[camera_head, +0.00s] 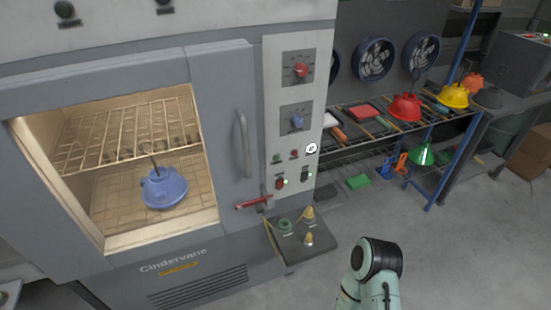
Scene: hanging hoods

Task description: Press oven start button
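The large grey oven (185,262) fills the left side, and its windowed door (222,120) appears shut. Its light control panel (268,115) is right of the door handle. It has a red knob (301,69), a blue knob (297,122), a small green button (277,158) and a small red button (294,154). Two small switches sit below them. A ledge below carries a larger green button (285,225) and two yellowish knobs. Labels are too small to read, so I cannot tell which is start. Part of my arm shows at the bottom; neither gripper is visible.
A red lever (253,202) sticks out beside the ledge. A shelf rack (455,122) with red, yellow and green hoods stands at right. The floor (450,255) at lower right is clear.

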